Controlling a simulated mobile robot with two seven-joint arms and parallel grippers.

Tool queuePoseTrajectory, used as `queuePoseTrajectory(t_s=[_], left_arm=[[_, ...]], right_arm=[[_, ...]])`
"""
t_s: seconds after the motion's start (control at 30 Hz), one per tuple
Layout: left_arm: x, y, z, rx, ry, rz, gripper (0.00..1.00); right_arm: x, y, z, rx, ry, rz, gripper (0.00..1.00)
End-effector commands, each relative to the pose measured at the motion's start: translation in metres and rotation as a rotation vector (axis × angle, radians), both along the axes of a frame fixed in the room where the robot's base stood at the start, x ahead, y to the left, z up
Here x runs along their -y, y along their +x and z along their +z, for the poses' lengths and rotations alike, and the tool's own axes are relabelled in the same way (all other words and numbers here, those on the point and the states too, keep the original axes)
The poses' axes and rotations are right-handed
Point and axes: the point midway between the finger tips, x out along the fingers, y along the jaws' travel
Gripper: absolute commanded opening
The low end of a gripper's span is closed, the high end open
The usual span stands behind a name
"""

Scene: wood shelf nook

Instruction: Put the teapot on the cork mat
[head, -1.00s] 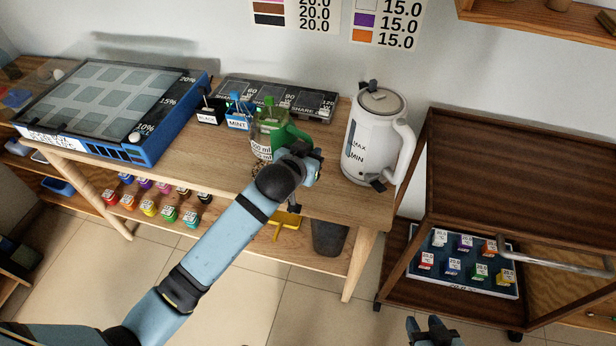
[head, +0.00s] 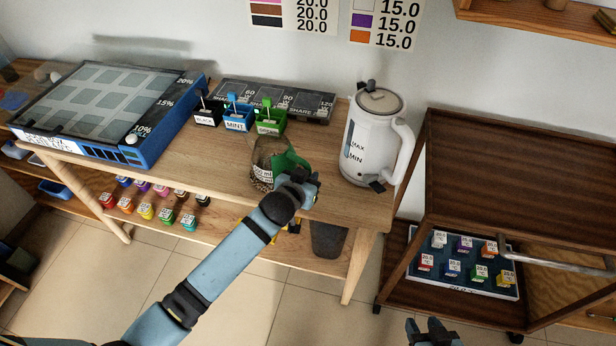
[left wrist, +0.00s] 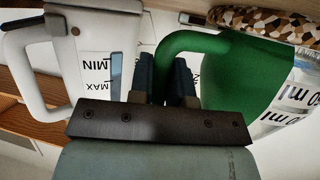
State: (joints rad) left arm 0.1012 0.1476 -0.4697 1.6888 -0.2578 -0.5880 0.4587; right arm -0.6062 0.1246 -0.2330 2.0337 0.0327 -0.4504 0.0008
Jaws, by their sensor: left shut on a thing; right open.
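The teapot (head: 265,150) has a clear glass body with ml marks and a green handle side. My left gripper (head: 302,180) is shut on its green handle, also seen in the left wrist view (left wrist: 165,75), where the teapot's green part (left wrist: 235,75) fills the right side. A speckled brown cork mat (left wrist: 265,22) shows beside the teapot's base in that inverted view. In the head view the teapot overlaps the mat and mostly hides it; I cannot tell whether they touch. My right gripper (head: 432,330) is open and empty at the bottom edge, beyond the table.
A white kettle (head: 372,140) stands close to the right of my left gripper. Black, blue and green tea boxes (head: 238,118) stand behind the teapot. A blue-framed panel (head: 105,110) fills the table's left. Bare wood (head: 205,165) lies left of the teapot.

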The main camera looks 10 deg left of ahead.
Motion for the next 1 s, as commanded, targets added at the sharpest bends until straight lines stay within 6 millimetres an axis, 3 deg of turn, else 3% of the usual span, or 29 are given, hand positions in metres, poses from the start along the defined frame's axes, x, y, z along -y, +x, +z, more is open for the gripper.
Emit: queuePoseTrajectory(t_s=[0.03, 0.13, 0.47, 1.0], left_arm=[[0.0, 0.0, -0.001, 0.0, -0.001, 0.0, 0.22], [0.0, 0.0, -0.001, -0.001, 0.0, 0.0, 0.43], [0.0, 0.0, 0.004, 0.0, 0.001, 0.001, 0.43], [-0.021, -0.091, 0.04, -0.002, 0.0, 0.0, 0.43]], right_arm=[[0.0, 0.0, 0.0, 0.0, 0.0, 0.0, 0.43], [0.0, 0.0, 0.0, 0.0, 0.0, 0.0, 0.43], [0.0, 0.0, 0.001, 0.0, 0.0, 0.0, 0.43], [0.0, -0.001, 0.004, 0.002, -0.004, 0.003, 0.43]])
